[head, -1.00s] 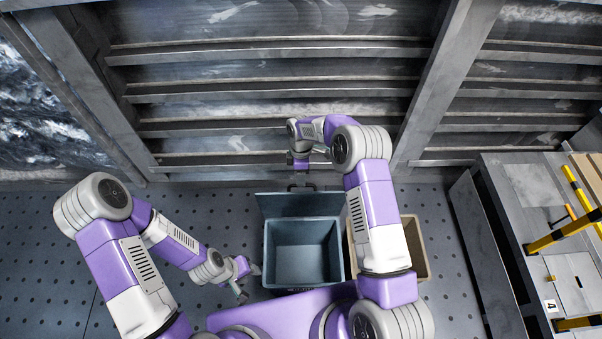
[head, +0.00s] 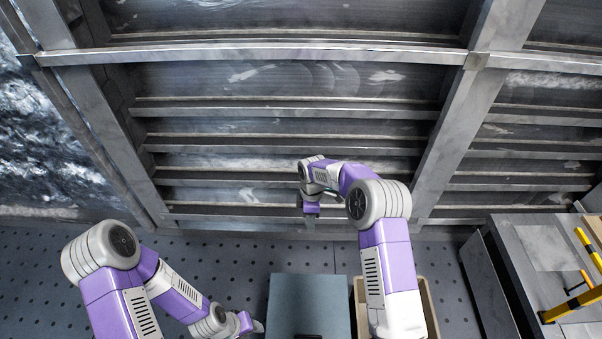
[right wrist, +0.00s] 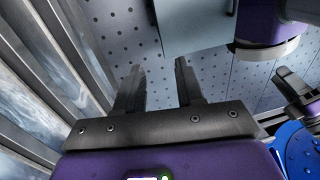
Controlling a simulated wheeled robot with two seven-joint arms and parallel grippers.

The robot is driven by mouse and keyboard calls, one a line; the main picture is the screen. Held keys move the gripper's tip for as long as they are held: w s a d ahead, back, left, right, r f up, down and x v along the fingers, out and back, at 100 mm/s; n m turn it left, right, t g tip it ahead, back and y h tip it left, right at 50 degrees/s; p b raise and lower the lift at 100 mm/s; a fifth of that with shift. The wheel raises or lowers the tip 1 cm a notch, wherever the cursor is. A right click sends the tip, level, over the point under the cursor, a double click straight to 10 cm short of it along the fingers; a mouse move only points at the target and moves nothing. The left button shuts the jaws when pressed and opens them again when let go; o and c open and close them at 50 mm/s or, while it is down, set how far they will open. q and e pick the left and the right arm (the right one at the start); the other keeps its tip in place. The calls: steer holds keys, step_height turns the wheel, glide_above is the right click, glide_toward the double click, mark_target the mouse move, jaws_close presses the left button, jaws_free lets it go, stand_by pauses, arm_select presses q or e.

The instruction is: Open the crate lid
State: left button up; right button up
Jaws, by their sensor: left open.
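The crate lid (head: 309,303) is a flat blue-grey panel at the bottom middle of the head view. It lies over the crate opening, so the inside is hidden, and a small dark part shows at its near edge. My right gripper (right wrist: 158,85) is open, with bare floor between its fingers. It is apart from a blue-grey panel at the top of the right wrist view, which looks like part of the crate. In the head view it is behind the lid. My left gripper (head: 250,325) is open, left of the crate, its tips near the frame's lower edge.
A tan box (head: 430,308) stands right of the crate, partly hidden by my right arm. A grey bench (head: 535,250) with yellow bars is at the far right. A ribbed metal wall (head: 290,150) rises behind. Perforated floor (head: 205,255) is clear left of the crate.

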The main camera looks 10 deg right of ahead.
steer(key=s+a+f+m+y+p, duration=0.1)
steer(key=s+a+f+m+y, duration=0.1)
steer(key=s+f+m, duration=0.35)
steer(key=s+a+f+m+y+p, duration=0.1)
steer(key=s+a+f+m, duration=0.15)
steer(key=s, duration=0.55)
steer(key=s+r+m+t+p, duration=0.1)
steer(key=s+m+t+p, duration=0.1)
steer(key=s+m, duration=0.8)
steer(key=s, duration=0.4)
steer(key=shift+s+d+y, duration=0.4)
steer(key=shift+r, duration=0.1)
